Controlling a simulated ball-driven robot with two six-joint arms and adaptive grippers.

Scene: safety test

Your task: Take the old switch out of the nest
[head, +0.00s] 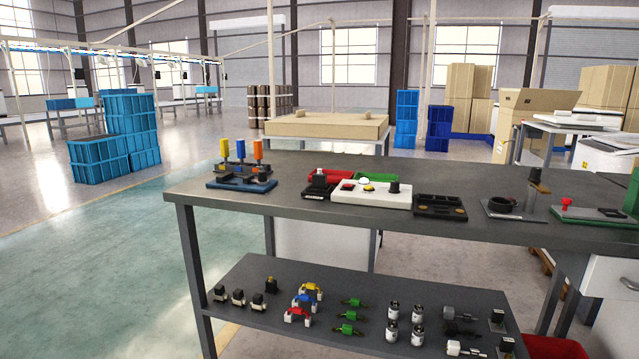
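A black block-shaped nest (318,192) stands on the upper top of the grey workbench (290,220), left of a white panel. A small part with a pale top (320,179), possibly the old switch, sits upright in it; it is too small to be sure. The white panel (372,200) carries a white button, a yellow piece, a red piece and a black knob (393,188). A black tray (440,207) lies just right of the panel. Neither of my grippers shows in the head view.
A red bin (329,173) and a green bin (377,177) lie behind the panel. A blue stand with coloured-handled tools (241,180) is at the left. A coiled black part (502,205) sits right. The lower shelf (262,285) holds several small switches and connectors.

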